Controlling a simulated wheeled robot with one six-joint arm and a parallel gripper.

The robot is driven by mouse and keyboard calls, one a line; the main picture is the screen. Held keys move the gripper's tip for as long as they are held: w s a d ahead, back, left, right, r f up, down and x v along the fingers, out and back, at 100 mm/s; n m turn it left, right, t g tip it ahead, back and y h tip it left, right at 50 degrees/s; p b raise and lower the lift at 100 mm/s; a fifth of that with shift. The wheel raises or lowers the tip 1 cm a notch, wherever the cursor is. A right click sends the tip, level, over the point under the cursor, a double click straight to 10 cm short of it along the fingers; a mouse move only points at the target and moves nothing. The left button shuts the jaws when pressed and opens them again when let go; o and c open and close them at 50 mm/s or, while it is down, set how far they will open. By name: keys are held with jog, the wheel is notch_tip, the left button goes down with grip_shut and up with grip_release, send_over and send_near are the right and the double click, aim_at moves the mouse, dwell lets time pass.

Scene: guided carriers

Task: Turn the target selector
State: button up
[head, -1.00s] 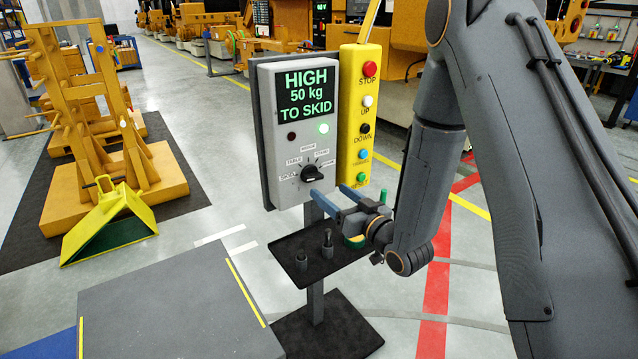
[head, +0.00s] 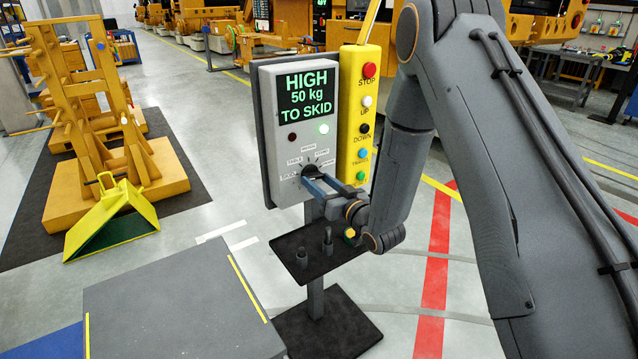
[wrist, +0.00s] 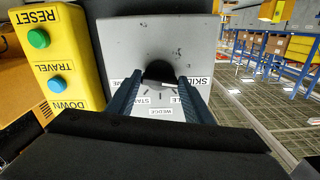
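The target selector is a black knob (wrist: 159,72) on a grey control panel (head: 286,150). Labels around it include SKID, TABLE, WEDGE and one starting STA. The panel's green display (head: 309,94) reads HIGH 50 kg TO SKID. My gripper (head: 316,183) is at the knob, and in the head view its fingers cover much of it. The knob's pointer direction is not clear.
A yellow button box (head: 351,115) stands right beside the panel. A small black tray (head: 288,262) with two dark upright pieces sits below the gripper. A grey table (head: 180,310) is at the front left. A yellow wedge-shaped stand (head: 112,222) lies behind it.

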jog(key=shift+c, duration=1.3)
jog(key=shift+m, duration=0.3)
jog(key=shift+a+m+b, duration=0.1)
jog(key=shift+m+b, duration=0.8)
jog(key=shift+m, duration=2.7)
jog(key=shift+s, duration=0.1)
jog(key=o, duration=1.1)
jog(key=shift+r, duration=0.1)
jog(key=shift+c, duration=0.2)
